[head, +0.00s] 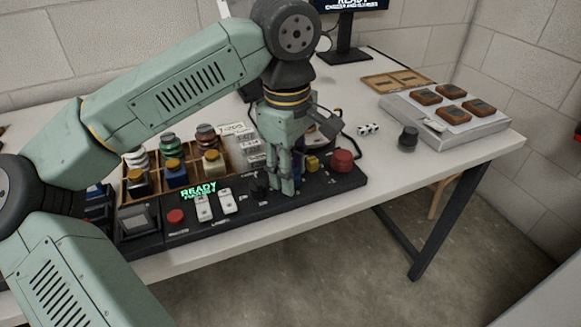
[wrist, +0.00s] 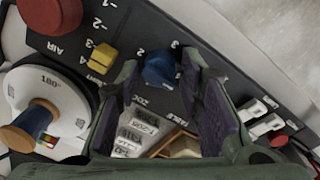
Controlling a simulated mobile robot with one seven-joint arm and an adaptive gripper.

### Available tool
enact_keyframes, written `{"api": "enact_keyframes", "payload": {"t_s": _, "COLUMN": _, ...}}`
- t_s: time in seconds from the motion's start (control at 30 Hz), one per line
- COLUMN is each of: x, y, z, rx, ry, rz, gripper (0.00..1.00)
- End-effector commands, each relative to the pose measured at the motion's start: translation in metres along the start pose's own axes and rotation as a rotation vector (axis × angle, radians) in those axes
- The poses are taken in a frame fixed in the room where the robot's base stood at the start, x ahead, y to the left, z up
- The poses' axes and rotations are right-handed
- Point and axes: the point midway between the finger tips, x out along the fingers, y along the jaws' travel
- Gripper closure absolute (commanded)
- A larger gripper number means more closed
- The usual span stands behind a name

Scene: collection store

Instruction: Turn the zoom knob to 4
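The zoom knob (wrist: 160,68) is the small blue knob on the black control panel in the wrist view. A partly hidden label that seems to read ZOOM is beside it, and the numerals 2 and 3 show near it. I cannot tell which number it points to. My gripper (wrist: 160,72) is open, with one finger on each side of the blue knob. I cannot tell whether the fingers touch it. In the head view my gripper (head: 283,190) points down at the panel (head: 325,183), and the knob is mostly hidden behind the fingers.
A yellow knob (wrist: 102,57) and a red knob (wrist: 50,15) are close by on the panel. White switches (wrist: 258,108) lie on the other side. A white disc (wrist: 45,100) marked 180° is beside the panel. A wooden tray (head: 235,160) holds several small jars.

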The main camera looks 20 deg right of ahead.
Motion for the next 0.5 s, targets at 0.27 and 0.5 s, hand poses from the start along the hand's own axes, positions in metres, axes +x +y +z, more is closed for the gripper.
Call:
{"api": "enact_keyframes", "payload": {"t_s": 0.27, "x": -0.038, "y": 0.001, "z": 0.000, "rx": -0.001, "ry": 0.002, "rz": 0.003, "gripper": 0.66}}
{"api": "enact_keyframes", "payload": {"t_s": 0.5, "x": -0.088, "y": 0.001, "z": 0.000, "rx": 0.000, "ry": 0.001, "rz": 0.002, "gripper": 0.66}}
